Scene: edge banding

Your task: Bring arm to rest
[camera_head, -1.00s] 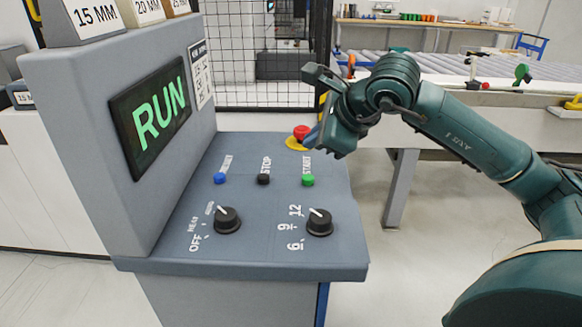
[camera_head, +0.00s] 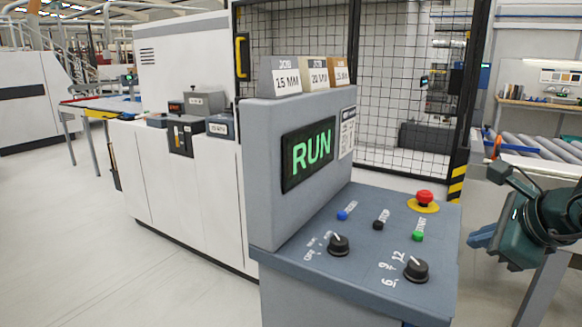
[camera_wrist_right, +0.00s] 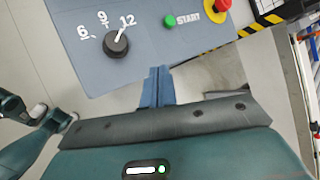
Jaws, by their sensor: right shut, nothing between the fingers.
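My right gripper (camera_head: 482,238) is at the right edge of the head view, just right of the control console (camera_head: 300,262) and apart from its buttons. Its blue fingers are shut with nothing between them; they also show closed together in the right wrist view (camera_wrist_right: 157,88), beside the console edge. Most of the right arm is cut off by the frame. The console screen (camera_head: 308,154) reads RUN. The green start button (camera_head: 417,236), black stop button (camera_head: 378,225) and red emergency stop (camera_head: 424,198) are uncovered. My left gripper is not seen.
Three job blocks (camera_head: 305,78) stand on top of the console. Two black knobs (camera_head: 416,270) sit near its front edge. A white machine (camera_head: 180,210) stands to the left, a mesh fence (camera_head: 400,60) behind. A roller conveyor (camera_head: 540,148) is at right. Floor at left is clear.

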